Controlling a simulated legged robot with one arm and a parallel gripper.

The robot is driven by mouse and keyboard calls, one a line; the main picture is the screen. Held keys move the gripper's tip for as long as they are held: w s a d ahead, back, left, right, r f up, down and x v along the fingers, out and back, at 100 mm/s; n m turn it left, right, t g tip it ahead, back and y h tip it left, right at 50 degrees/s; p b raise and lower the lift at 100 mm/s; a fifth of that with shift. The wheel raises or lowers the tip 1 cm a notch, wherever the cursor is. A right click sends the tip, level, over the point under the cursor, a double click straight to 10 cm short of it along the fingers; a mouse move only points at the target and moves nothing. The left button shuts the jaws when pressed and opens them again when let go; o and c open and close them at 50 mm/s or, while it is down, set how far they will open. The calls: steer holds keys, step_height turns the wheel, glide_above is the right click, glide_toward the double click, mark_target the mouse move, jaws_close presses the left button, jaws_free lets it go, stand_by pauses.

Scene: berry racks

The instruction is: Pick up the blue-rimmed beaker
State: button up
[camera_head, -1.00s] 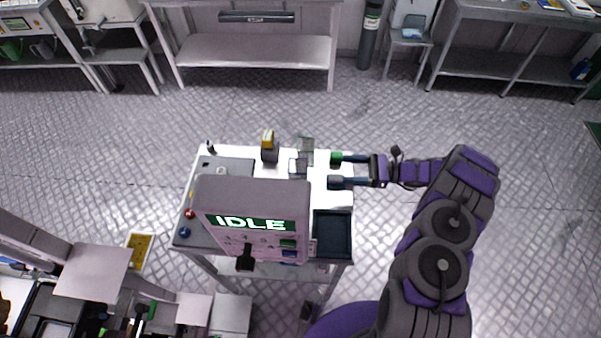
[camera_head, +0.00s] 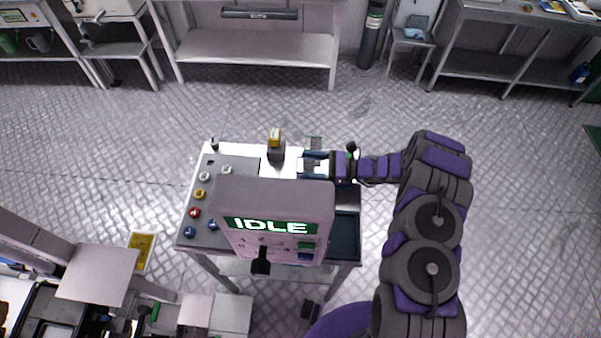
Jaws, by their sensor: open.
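My gripper (camera_head: 308,168) reaches in from the right over the table's white top, its jaws pointing left. It is open. A small pale grey vessel (camera_head: 310,165) shows between its fingers, partly covered by them; it looks like the beaker, but its rim colour is too small to tell for sure. I cannot tell whether the fingers touch it. A second small grey vessel (camera_head: 313,142) stands just behind the gripper, near the table's far edge.
A grey box with an "IDLE" display (camera_head: 270,227) stands in front of the gripper. A dark block with a yellow top (camera_head: 275,145) is to its left. A panel with coloured knobs (camera_head: 209,213) lies at the left, and a dark tray (camera_head: 345,240) at the front right.

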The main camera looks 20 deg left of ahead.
steer(key=shift+s+a, duration=0.15)
steer(key=shift+a, duration=0.35)
steer(key=shift+s+r, duration=0.1)
steer(key=shift+d+r, duration=0.2)
steer(key=shift+d, duration=0.2)
steer(key=shift+a+f, duration=0.2)
steer(key=shift+a, duration=0.7)
steer(key=shift+c, duration=1.4)
steer(key=shift+a, duration=0.15)
steer(key=shift+c, duration=1.5)
steer(key=shift+d, duration=0.2)
steer(key=shift+c, duration=0.7)
steer(key=shift+d+r, duration=0.1)
steer(key=shift+d, duration=0.4)
steer(key=shift+d+r, duration=0.1)
steer(key=shift+r, duration=0.05)
